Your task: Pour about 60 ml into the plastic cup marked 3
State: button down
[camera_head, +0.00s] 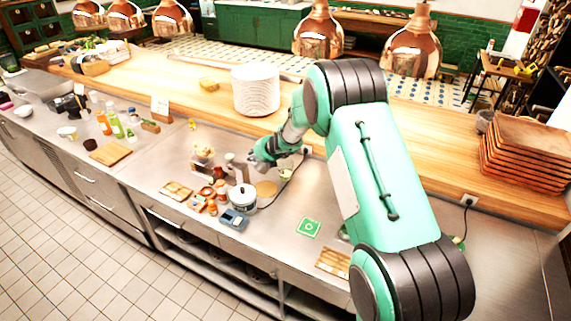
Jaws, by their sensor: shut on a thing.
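My gripper (258,163) is small in the head camera view, low over the steel counter (330,190) left of my green arm. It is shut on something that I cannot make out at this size. A small pale green cup (286,173) stands just right of my gripper, by a round tan board (266,189). No number 3 can be read on any cup here. I cannot tell whether any liquid is in the cup.
A white lidded pot (243,197), a blue-grey scale-like device (234,219) and several small jars (212,195) crowd the counter left of the cup. A white plate stack (256,91) stands behind on the wooden ledge. A green square mat (309,228) lies front right, with bare steel around it.

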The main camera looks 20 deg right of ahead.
jog(key=a+r+h+p, duration=0.1)
jog(key=r, duration=0.1)
jog(key=a+r+n+h+p, duration=0.1)
jog(key=a+r+p, duration=0.1)
jog(key=shift+s+a, duration=0.1)
jog(key=shift+a, duration=0.15)
jog(key=shift+a+f+n+h, duration=0.3)
jog(key=shift+a+n+h, duration=0.2)
jog(key=shift+a+h, duration=0.25)
jog(key=shift+a+f+n+h, duration=0.2)
jog(key=shift+a+n+h, duration=0.25)
jog(key=shift+h, duration=0.5)
dwell(0.8)
